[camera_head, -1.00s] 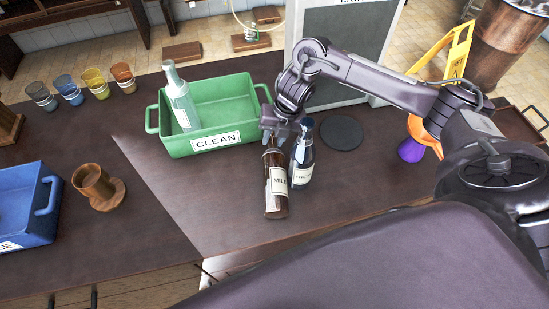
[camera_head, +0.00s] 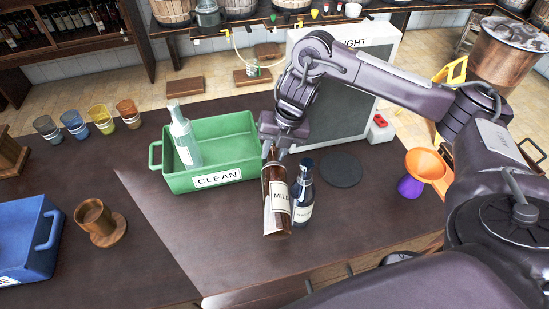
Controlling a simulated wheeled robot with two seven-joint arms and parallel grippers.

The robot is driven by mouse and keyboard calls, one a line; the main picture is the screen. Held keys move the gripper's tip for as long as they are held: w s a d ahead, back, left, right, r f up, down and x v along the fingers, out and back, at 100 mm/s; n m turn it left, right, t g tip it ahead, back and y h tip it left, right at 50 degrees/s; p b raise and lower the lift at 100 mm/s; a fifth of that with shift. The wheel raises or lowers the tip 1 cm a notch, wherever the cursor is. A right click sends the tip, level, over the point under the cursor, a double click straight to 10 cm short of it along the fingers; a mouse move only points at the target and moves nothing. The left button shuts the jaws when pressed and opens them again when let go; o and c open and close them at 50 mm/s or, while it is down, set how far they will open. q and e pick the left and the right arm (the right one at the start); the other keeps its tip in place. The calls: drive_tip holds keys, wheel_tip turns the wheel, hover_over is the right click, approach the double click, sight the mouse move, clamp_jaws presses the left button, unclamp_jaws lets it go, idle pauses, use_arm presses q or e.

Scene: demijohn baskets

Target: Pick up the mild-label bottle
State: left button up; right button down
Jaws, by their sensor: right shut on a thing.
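The mild-label bottle (camera_head: 278,203) is brown with a white label reading MILD. It is tilted, with its neck in my right gripper (camera_head: 275,150). The gripper is shut on the neck from above, and its fingertips are partly hidden. A second dark bottle (camera_head: 303,191) with a pale label stands just to its right, close beside it; I cannot tell whether they touch. My left gripper is not in view.
A green crate (camera_head: 218,178) labelled CLEAN, with a pale bottle (camera_head: 184,139) in it, is left of the gripper. A round dark mat (camera_head: 341,169) lies to the right. An orange funnel (camera_head: 427,164), a wooden cup (camera_head: 94,214) and a blue crate (camera_head: 22,241) stand farther out.

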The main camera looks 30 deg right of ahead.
wheel_tip(320, 180, up, 18)
drive_tip(key=p, duration=0.5)
drive_tip(key=shift+f, duration=0.15)
